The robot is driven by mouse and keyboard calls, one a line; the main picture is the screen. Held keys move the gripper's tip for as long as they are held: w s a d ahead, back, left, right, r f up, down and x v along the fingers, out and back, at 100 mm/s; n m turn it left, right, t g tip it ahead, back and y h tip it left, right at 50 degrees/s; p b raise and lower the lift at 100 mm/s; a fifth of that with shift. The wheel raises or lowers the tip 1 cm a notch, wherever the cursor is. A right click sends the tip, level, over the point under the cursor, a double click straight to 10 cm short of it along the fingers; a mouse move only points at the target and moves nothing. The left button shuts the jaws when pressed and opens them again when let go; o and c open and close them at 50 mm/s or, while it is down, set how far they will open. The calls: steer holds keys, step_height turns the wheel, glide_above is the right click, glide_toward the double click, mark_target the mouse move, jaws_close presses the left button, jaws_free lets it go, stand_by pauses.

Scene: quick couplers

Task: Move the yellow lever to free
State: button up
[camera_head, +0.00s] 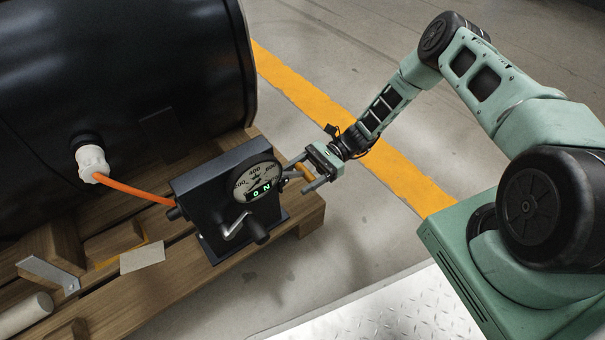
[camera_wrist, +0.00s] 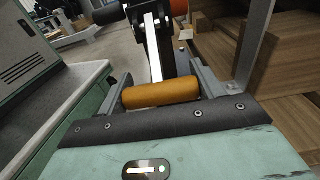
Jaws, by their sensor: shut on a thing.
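The yellow lever (camera_head: 304,171) sticks out from the right side of a dark pump box (camera_head: 205,190) with a round gauge (camera_head: 257,181) and a green lit display. In the wrist view the lever's yellow grip (camera_wrist: 161,93) lies crosswise between the two fingers. My gripper (camera_head: 311,178) is shut on this grip at the right of the box; it also shows in the wrist view (camera_wrist: 160,88). The lever's lettering and its exact set position cannot be read. A crank-like silver handle (camera_head: 236,226) and a black knob (camera_head: 257,231) sit on the box front.
An orange hose (camera_head: 137,191) runs from the box to a white coupler (camera_head: 91,163) on a large black tank (camera_head: 110,70). The box stands on a wooden pallet (camera_head: 150,293) with a metal bracket (camera_head: 48,272) and a card.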

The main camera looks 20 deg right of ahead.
steer(key=shift+a+f, duration=0.2)
stand_by(0.3)
steer(key=o, duration=1.4)
steer(key=p+v, duration=0.3)
steer(key=v, duration=1.4)
steer(key=shift+d+r, duration=0.1)
steer(key=shift+d, duration=0.1)
